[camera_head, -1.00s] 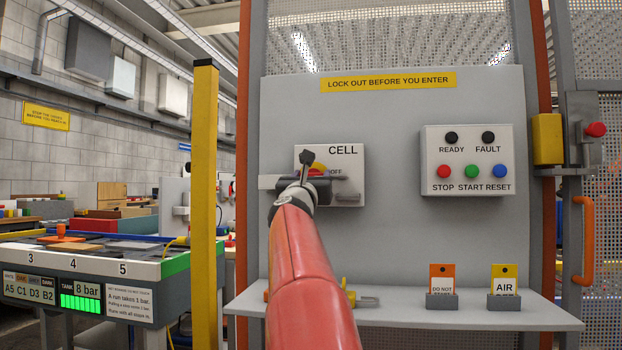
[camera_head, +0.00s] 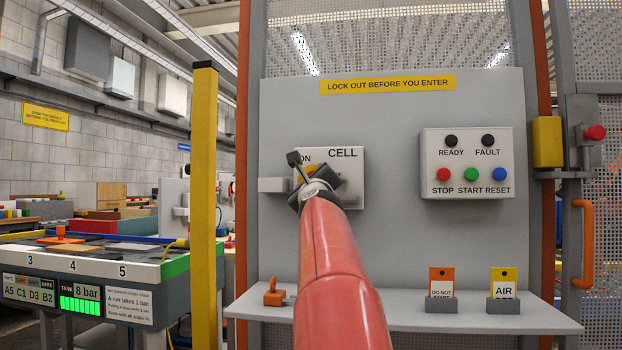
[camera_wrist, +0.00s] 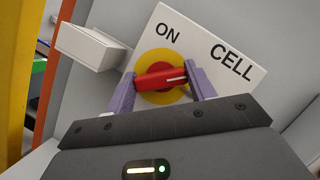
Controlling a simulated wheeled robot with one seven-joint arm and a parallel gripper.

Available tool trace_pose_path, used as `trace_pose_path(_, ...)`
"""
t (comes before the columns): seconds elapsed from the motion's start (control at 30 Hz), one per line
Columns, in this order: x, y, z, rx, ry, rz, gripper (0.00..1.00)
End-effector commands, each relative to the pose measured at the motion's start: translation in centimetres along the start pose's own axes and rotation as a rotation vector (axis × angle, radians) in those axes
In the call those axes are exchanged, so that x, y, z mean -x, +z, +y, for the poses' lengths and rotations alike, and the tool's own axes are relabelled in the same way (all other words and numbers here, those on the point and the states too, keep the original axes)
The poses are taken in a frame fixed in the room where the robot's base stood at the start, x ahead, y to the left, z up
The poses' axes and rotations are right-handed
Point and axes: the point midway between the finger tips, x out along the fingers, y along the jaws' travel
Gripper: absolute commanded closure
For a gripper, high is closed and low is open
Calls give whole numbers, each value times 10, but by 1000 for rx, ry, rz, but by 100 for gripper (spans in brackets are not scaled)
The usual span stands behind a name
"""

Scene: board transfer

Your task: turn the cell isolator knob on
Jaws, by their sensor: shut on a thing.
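The isolator panel (camera_head: 350,190), marked CELL, is on the grey board. In the wrist view its red knob (camera_wrist: 160,79) sits on a yellow disc (camera_wrist: 155,62), with the ON label (camera_wrist: 168,34) above. My gripper (camera_wrist: 162,82) is shut on the knob, one purple finger at each end. The knob's white mark is at its right end. Relative to the tilted panel, the knob lies slantwise, between level and upright. In the head view my gripper (camera_head: 312,180) hides most of the knob, with a little of the yellow disc showing; the OFF label is hidden.
A grey block (camera_head: 272,185) juts out left of the panel. A button box (camera_head: 467,163) is to the right. The shelf (camera_head: 400,318) below holds an orange padlock (camera_head: 273,294) and two tags in holders. A yellow post (camera_head: 204,200) stands at left.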

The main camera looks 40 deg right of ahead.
Motion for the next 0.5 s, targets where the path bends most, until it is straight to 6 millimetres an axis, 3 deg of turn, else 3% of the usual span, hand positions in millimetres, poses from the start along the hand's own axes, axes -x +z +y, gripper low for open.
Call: trace_pose_path(0.5,-1,2,-3,450,187,0,68)
